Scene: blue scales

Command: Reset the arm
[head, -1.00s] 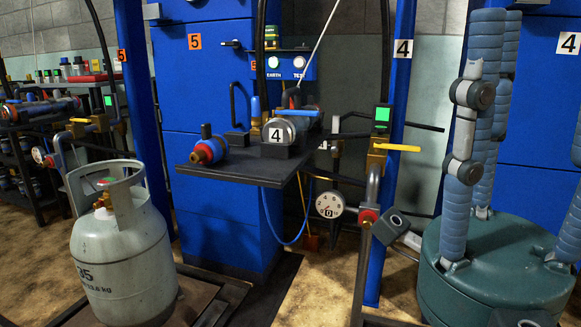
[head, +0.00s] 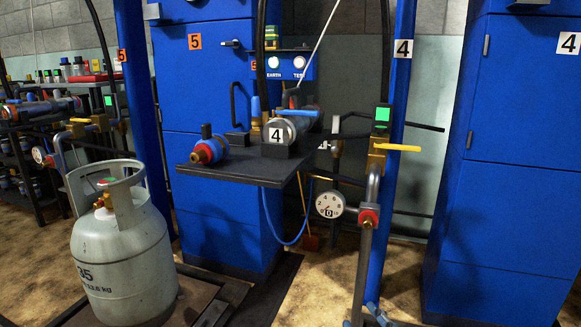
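Neither of my grippers shows in the head view, and I see no clear part of either arm. A small blue-grey piece (head: 376,312) shows at the bottom edge, below the post with the dial; I cannot tell what it is.
A grey gas cylinder (head: 120,255) stands upright on a scale platform at left. A dark shelf (head: 240,172) juts out at centre, with a red-and-blue fitting (head: 209,150) on it. A yellow-handled valve (head: 396,147) and a dial gauge (head: 330,204) are to its right. Blue cabinets (head: 515,150) stand at right.

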